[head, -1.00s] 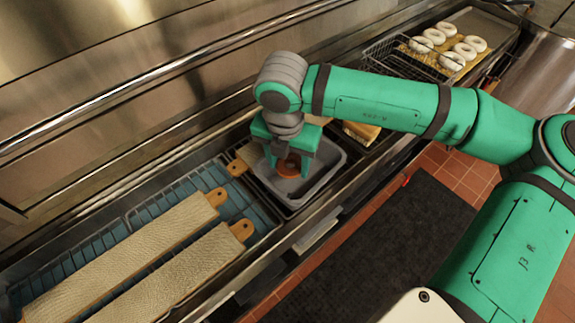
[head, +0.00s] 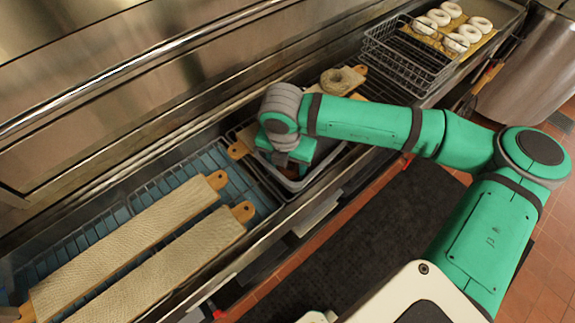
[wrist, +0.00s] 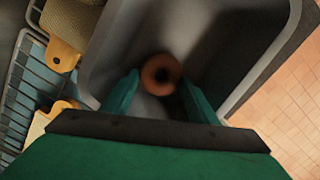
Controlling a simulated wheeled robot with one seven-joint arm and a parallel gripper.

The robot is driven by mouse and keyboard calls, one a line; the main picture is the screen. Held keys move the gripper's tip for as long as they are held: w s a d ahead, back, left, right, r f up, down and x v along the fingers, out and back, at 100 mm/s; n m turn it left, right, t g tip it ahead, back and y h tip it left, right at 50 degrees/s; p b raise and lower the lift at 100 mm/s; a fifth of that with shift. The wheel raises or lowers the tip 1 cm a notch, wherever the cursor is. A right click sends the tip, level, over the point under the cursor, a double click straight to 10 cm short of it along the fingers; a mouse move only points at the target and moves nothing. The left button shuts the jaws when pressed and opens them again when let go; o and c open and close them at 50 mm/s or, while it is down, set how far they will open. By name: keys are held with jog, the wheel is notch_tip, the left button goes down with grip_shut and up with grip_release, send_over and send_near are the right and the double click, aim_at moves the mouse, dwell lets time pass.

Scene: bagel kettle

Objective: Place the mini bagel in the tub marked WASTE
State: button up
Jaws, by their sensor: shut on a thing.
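The mini bagel (wrist: 161,74) is a small brown ring, seen in the wrist view between my fingers. My gripper (wrist: 160,88) is shut on it, over the inside of a grey tub (wrist: 104,45). No WASTE marking shows on the tub in either view. I cannot tell whether the bagel touches the tub's floor.
Two cloth-covered boards (head: 130,245) lie on the blue rack at left. A wire basket (head: 405,62) and several pale bagels (head: 453,42) are at the far right. A steel wall runs behind.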

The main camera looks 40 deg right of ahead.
aim_at(287, 173)
jog(key=shift+f, duration=0.15)
jog(key=o, duration=0.7)
jog(key=shift+o, duration=0.2)
jog(key=shift+w+r, duration=0.2)
jog(key=shift+r, duration=0.35)
notch_tip(287, 173, up, 11)
jog(key=s+a, duration=0.1)
jog(key=shift+s+a, duration=0.15)
jog(key=shift+r, duration=0.1)
